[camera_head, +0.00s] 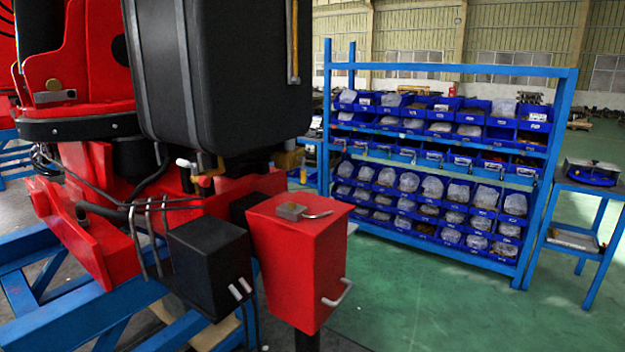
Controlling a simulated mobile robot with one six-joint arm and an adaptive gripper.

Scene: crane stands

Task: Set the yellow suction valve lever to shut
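A large black tank (225,75) hangs at the upper middle. Under its lower edge is a small brass-yellow fitting (207,162) with a pale handle-like piece (185,163) on its left and a red tip below. Another yellow-brown part (289,158) shows under the tank's right end, partly in shadow. I cannot tell for certain which of these is the yellow suction valve lever, nor how the lever is set. My gripper is not in view.
A red box (300,265) with a metal handle and a black box (208,262) stand in front below the tank. Blue beams (75,325) lie at lower left. A blue rack (440,255) of bins stands behind right. Green floor (420,310) is clear at lower right.

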